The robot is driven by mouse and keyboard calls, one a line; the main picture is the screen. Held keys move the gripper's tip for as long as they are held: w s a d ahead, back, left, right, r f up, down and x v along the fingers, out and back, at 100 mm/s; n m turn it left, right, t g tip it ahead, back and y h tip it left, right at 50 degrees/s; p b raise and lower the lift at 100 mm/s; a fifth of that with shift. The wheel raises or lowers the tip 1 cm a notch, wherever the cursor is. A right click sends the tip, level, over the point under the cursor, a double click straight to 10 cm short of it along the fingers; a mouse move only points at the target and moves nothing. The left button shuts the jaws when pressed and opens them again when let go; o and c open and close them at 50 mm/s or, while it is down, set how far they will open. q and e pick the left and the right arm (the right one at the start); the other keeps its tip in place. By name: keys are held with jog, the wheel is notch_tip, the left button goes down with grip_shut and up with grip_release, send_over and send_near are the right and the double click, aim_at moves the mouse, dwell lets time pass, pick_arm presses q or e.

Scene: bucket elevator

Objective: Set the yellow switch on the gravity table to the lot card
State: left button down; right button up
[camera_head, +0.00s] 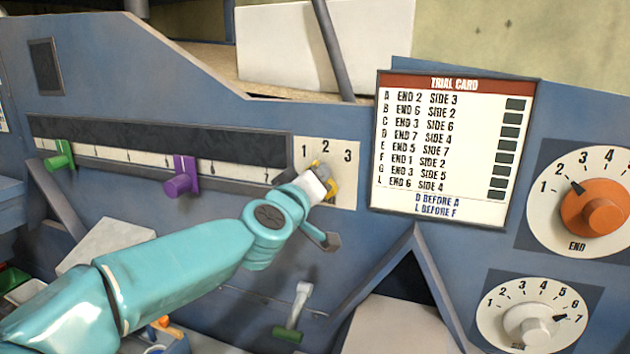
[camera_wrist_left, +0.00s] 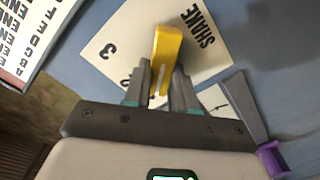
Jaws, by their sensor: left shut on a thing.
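The yellow switch (camera_head: 332,188) sits on a cream plate (camera_head: 345,160) marked 1, 2 and 3, on the blue panel. My left gripper (camera_head: 322,182) comes in from the lower left and covers part of the switch. In the left wrist view the yellow switch (camera_wrist_left: 166,52) stands between the two fingers of my left gripper (camera_wrist_left: 162,92), which are shut on it. The plate (camera_wrist_left: 106,72) there reads SHAKE. I cannot tell which number the switch points to. My right gripper is not in view. I see no card headed as a lot card.
A trial card (camera_head: 450,145) with END and SIDE rows hangs right of the plate. An orange END dial (camera_head: 595,207) and a white dial (camera_head: 535,325) are at the right. Green (camera_head: 60,158) and purple (camera_head: 182,180) sliders sit on a scale at left. A green-handled lever (camera_head: 290,333) is below.

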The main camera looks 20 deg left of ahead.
pick_arm(q)
jog(key=shift+f+n, duration=0.1)
jog(key=shift+n, duration=0.4)
jog(key=c, duration=0.9)
grip_release()
jog(key=s, duration=1.6)
jog(key=shift+a+b, duration=0.2)
jog(key=shift+b, duration=0.1)
jog(key=shift+w+f, duration=0.1)
jog(key=shift+s, duration=0.25)
